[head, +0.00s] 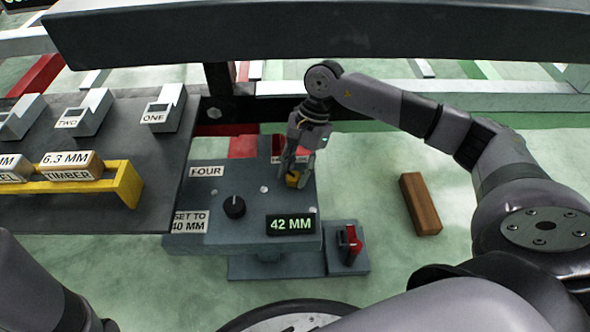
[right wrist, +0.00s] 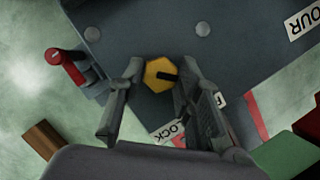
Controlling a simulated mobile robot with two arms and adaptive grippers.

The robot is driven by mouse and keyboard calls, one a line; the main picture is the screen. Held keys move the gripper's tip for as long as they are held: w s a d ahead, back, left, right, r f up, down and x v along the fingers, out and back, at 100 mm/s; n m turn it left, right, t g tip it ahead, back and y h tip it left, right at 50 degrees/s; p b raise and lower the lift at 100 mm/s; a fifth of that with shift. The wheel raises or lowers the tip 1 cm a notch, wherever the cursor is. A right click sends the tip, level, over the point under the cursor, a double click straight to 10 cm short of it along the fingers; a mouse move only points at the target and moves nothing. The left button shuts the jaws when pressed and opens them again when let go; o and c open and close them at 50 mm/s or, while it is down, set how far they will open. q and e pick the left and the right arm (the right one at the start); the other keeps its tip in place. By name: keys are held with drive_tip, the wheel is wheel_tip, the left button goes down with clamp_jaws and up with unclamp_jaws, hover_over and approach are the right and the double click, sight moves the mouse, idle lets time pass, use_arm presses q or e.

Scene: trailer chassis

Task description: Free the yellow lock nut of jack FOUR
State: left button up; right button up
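The yellow lock nut (head: 292,180) sits on the grey top of jack FOUR (head: 251,229), partly hidden by my right gripper (head: 292,172). In the right wrist view the nut (right wrist: 158,75) looks six-sided with a dark mark. My right gripper (right wrist: 158,68) points down at it, one finger on each side. The fingers are apart; a thin gap seems to show on one side, and firm contact cannot be made out. A "LOCK" label lies beside the nut. My left gripper is out of view.
Jack FOUR carries a black knob (head: 234,207), a "SET TO 40 MM" label (head: 188,221) and a display (head: 291,225) reading 42 MM. A red-handled switch (head: 350,243) stands right of it. A wooden block (head: 420,204) lies further right. A dark beam (head: 320,32) crosses above.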

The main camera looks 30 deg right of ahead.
drive_tip(key=o, duration=0.3)
idle(0.5)
